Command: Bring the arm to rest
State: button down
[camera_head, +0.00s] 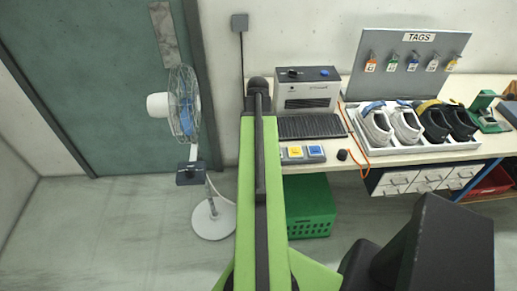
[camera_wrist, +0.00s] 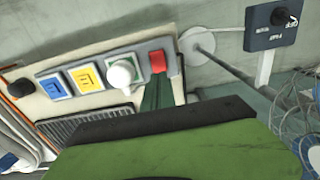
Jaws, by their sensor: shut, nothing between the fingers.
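My green arm stretches away from me up the middle of the head view, over the bench's left end. Its dark far end stands before the wall, left of a grey box. In the wrist view the green body of my gripper with its dark front edge (camera_wrist: 160,128) fills the bottom. My gripper is shut and empty. Beyond it in that view lies a button panel (camera_wrist: 45,75) with blue, yellow, green and red buttons; a white ball-like knob covers the green one. In the head view my arm hides part of this panel (camera_head: 290,160).
A fan (camera_head: 184,105) stands left of my arm. The bench (camera_head: 400,155) carries a grey box (camera_head: 307,92), a keyboard-like grille (camera_head: 312,127) and a shoe tray (camera_head: 378,151). A tag board (camera_head: 400,75) stands behind. A green crate (camera_head: 310,215) sits below. Floor at left is clear.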

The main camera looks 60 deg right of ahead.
jog(key=shift+r+p, duration=0.6)
jog(key=shift+r, duration=0.35)
jog(key=w+a+n, duration=0.5)
jog(key=w+a, duration=1.2)
jog(key=a, duration=0.4)
jog(key=w+a+n, duration=0.2)
jog(key=a+n, duration=0.1)
jog(key=a, duration=1.1)
jog(key=w+a+n, duration=0.2)
jog(key=a, duration=1.2)
jog(key=shift+w+a+n, duration=0.3)
jog(key=shift+n, duration=0.1)
